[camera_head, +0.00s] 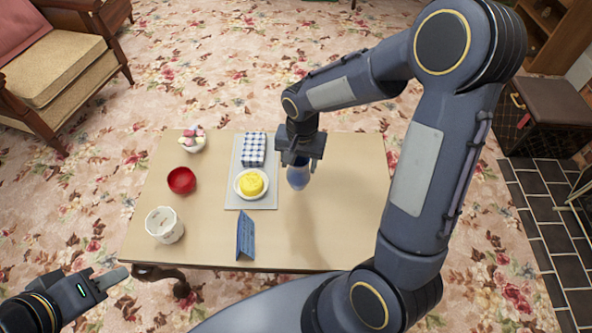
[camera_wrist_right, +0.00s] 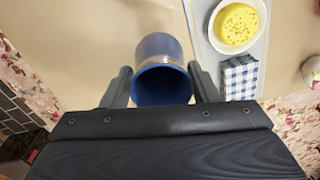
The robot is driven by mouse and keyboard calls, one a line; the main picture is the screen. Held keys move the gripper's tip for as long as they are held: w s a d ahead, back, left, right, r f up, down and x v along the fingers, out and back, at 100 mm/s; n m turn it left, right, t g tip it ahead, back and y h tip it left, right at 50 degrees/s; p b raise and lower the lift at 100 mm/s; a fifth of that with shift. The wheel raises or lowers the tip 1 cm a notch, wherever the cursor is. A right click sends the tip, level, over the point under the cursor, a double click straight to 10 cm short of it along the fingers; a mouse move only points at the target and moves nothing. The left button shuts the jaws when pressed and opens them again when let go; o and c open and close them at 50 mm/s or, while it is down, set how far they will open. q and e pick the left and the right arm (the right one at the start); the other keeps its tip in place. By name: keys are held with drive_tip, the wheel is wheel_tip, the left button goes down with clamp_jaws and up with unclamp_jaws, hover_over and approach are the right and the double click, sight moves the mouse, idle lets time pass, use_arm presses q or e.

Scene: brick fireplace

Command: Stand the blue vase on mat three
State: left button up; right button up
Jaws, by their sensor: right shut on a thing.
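The blue vase (camera_head: 298,176) is in my right gripper (camera_head: 303,160), over the table just right of the grey mat. In the right wrist view, the vase (camera_wrist_right: 160,78) is between the two fingers of the right gripper (camera_wrist_right: 163,86), its open mouth towards the camera. I cannot tell whether its base touches the table. The grey mat (camera_head: 233,200) carries a plate with a yellow food and a checked cloth; no number is legible on it. My left gripper (camera_head: 105,281) is at the lower left, off the table, its jaw opening unclear.
On the wooden table (camera_head: 350,200) are a red bowl (camera_head: 181,180), a white pot (camera_head: 164,225), a small bowl of pastel pieces (camera_head: 193,139), a checked cloth (camera_head: 253,150), a yellow food (camera_head: 251,184) and a standing blue card (camera_head: 245,234). The table's right part is clear.

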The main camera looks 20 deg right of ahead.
drive_tip(key=shift+w+f, duration=0.35)
drive_tip(key=shift+f, duration=0.1)
drive_tip(key=shift+w+a+f+b, duration=0.15)
drive_tip(key=shift+f+b, duration=0.45)
drive_tip(key=shift+f, duration=1.1)
drive_tip(key=shift+f, duration=0.15)
drive_tip(key=o, duration=1.1)
